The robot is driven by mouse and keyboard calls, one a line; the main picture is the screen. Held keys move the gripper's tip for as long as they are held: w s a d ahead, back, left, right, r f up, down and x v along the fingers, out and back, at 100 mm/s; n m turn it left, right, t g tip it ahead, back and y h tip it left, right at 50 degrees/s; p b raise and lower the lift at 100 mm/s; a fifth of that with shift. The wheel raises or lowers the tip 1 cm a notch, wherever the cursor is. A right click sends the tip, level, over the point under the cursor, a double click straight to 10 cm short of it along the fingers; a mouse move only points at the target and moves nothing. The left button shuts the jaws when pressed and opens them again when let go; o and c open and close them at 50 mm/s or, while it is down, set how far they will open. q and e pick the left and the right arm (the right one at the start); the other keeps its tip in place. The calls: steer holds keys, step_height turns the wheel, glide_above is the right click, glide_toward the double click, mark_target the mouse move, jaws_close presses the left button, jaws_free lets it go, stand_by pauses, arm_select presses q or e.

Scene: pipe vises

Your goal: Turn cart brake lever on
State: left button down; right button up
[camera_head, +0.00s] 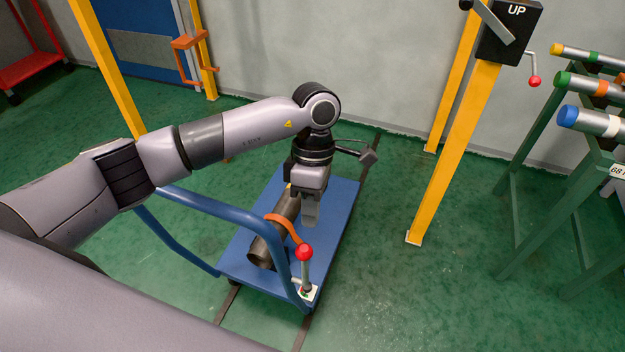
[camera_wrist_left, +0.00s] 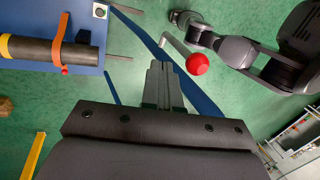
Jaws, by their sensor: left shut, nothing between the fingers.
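The brake lever (camera_head: 306,270) is a grey rod with a red ball knob, standing up from a small white plate (camera_head: 310,293) with a green mark, by the blue cart handle (camera_head: 230,210). My left gripper (camera_head: 310,220) points down over the cart, shut and empty, above and behind the knob in the head view. In the left wrist view the red knob (camera_wrist_left: 197,64) shows just right of the shut fingertips (camera_wrist_left: 160,66). I cannot tell whether they touch. At the upper right there, a grey and black arm (camera_wrist_left: 235,50) looks like my right one; its gripper is unclear.
A dark pipe (camera_head: 265,246) under an orange strap (camera_head: 290,228) lies on the blue cart deck (camera_head: 335,215). A yellow post (camera_head: 460,150) with a black UP box (camera_head: 512,30) and a green pipe rack (camera_head: 520,150) stand right. Green floor between is clear.

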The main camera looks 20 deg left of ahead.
arm_select(q)
steer(key=shift+s+d+f+p, duration=0.1)
steer(key=shift+s+p, duration=0.1)
steer(key=shift+s, duration=0.5)
steer(key=shift+s+d+f+p, duration=0.1)
steer(key=shift+s+p, duration=0.05)
steer(key=shift+s, duration=0.5)
steer(key=shift+s, duration=0.1)
steer(key=shift+s+r+t, duration=0.15)
steer(key=shift+s+t, duration=0.65)
steer(key=shift+s, duration=0.15)
